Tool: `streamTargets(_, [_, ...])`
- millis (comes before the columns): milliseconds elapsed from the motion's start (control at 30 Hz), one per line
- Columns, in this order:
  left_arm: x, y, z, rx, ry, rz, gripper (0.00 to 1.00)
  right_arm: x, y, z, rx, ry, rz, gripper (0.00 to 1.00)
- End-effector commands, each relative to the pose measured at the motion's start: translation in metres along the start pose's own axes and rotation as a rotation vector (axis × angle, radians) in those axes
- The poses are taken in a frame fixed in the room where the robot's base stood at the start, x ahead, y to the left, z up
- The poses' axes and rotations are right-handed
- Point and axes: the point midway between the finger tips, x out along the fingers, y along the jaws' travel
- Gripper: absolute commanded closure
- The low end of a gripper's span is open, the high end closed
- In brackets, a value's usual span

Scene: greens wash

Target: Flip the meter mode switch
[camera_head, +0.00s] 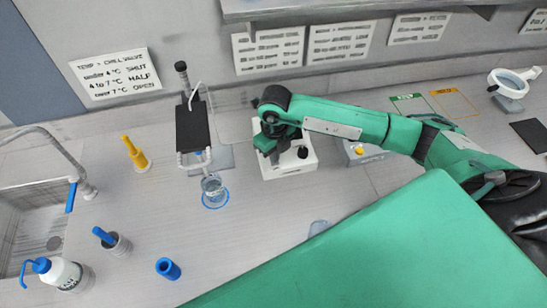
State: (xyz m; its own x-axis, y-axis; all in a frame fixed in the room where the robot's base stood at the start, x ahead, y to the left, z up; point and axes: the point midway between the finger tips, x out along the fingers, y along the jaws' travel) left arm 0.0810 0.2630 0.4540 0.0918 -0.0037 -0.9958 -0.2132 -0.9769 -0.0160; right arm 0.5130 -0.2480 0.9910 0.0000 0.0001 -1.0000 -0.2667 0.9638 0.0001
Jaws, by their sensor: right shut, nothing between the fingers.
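A white box-shaped device (296,169) with a black knob (303,152) on its top stands on the bench at the back middle; it looks like the meter. My right gripper (269,156) points down over the left part of this device, with its fingers shut and nothing seen between them. Whether the fingertips touch the device or a switch, I cannot tell. The mode switch itself cannot be made out; the gripper and wrist hide the device's left and rear part. My left gripper is not in view.
A black stand (192,128) with a glass beaker (212,186) stands left of the device. A grey box with a yellow button (360,151) is to the right, under my right arm.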

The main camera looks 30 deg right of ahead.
Motion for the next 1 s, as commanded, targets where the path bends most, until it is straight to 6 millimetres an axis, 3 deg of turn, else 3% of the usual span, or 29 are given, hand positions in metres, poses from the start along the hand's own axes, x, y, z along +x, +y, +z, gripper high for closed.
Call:
streamTargets(600, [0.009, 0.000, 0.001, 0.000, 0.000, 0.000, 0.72, 0.010, 0.000, 0.000, 0.000, 0.000, 0.000, 1.00])
streamTargets(1000, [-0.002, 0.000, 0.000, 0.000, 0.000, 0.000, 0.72, -0.010, 0.000, 0.000, 0.000, 0.000, 0.000, 1.00])
